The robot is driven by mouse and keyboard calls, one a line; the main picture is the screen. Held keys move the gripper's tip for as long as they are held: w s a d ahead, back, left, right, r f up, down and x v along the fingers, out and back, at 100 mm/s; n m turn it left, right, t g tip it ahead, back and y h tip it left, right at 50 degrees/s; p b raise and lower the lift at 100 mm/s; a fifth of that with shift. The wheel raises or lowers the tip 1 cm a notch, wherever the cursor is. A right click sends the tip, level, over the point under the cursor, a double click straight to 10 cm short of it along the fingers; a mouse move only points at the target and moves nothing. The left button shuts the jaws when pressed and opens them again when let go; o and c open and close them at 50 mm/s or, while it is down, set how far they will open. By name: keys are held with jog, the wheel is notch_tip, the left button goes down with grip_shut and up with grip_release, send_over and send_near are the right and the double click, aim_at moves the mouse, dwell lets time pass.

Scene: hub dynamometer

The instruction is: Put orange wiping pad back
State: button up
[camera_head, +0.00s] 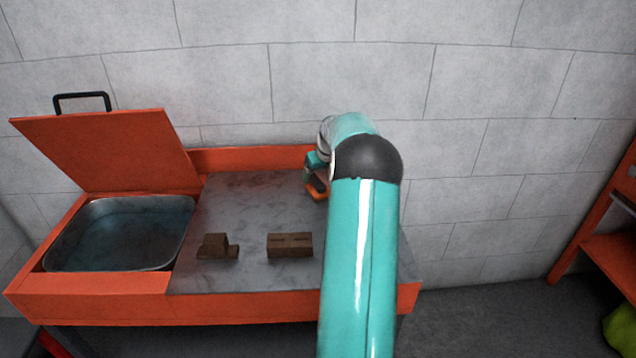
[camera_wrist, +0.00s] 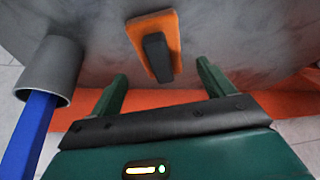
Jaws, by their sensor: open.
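The orange wiping pad (camera_wrist: 138,33) lies on the grey worktop, with a dark block-shaped handle (camera_wrist: 157,57) on top, in the wrist view. In the head view the orange pad (camera_head: 317,194) shows in part beside my gripper (camera_head: 316,174), near the back of the worktop. In the wrist view my gripper (camera_wrist: 162,72) is open, its two green fingers apart and the pad's handle in line with the gap between them. Nothing is between the fingers. My arm hides the right part of the worktop in the head view.
A grey cylinder (camera_wrist: 52,70) with a blue bar (camera_wrist: 32,130) stands left in the wrist view. The orange bench has a water basin (camera_head: 122,234) with a raised lid (camera_head: 105,150). Two brown blocks (camera_head: 217,246) (camera_head: 290,245) sit on the grey worktop (camera_head: 245,205). An orange shelf (camera_head: 610,255) is far right.

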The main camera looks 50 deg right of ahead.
jog(key=v, duration=0.6)
jog(key=w+a+r+n, duration=0.1)
jog(key=a+r, duration=0.3)
jog(key=a, duration=0.6)
jog(key=a+r+n, duration=0.1)
jog(key=a+r, duration=0.3)
jog(key=a, duration=0.7)
jog(key=w+a+r+n, duration=0.1)
jog(key=a+r, duration=0.3)
jog(key=a, duration=0.6)
jog(key=s+a+r+n, duration=0.1)
jog(key=s+a, duration=0.3)
jog(key=a, duration=0.3)
jog(key=s+a+r, duration=0.1)
jog(key=s+a, duration=0.3)
jog(key=a, duration=0.4)
jog(key=s+a+f+n+t+y, duration=0.1)
jog(key=s+a+f, duration=0.3)
jog(key=s+a, duration=0.6)
jog(key=shift+s+f+y, duration=0.15)
jog(key=shift+s+y, duration=0.35)
jog(key=shift+s, duration=0.4)
